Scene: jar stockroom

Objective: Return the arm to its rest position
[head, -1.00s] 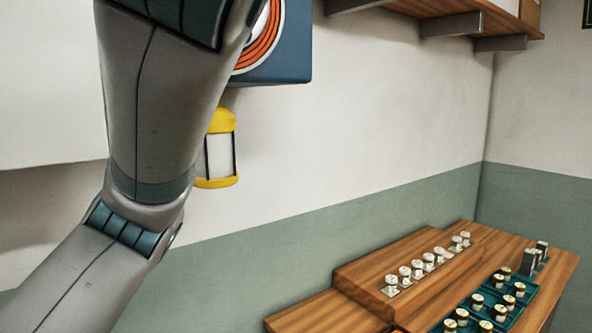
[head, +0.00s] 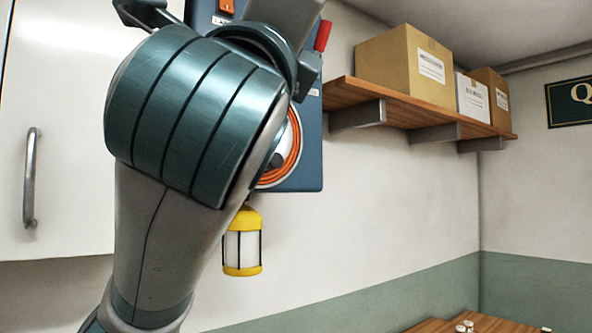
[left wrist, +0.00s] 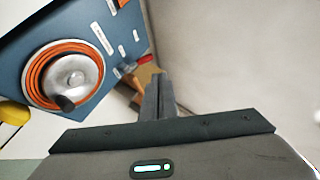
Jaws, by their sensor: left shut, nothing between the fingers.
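My left arm rises bent in front of the wall on the left of the head view, with a large teal joint near the top. In the left wrist view my left gripper (left wrist: 158,85) is shut and empty, its fingers together above the dark palm edge. It points past the blue wall panel (left wrist: 80,50), with clear air around the fingers. In the head view the hand is partly cut off by the top edge. My right gripper is in neither view.
The blue panel (head: 312,155) with an orange-ringed dial hangs behind my arm. A yellow lantern (head: 242,270) hangs below it. A white cabinet (head: 70,190) is at left. A wooden shelf (head: 400,102) bears boxes at right. A wooden counter (head: 445,326) shows at the bottom.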

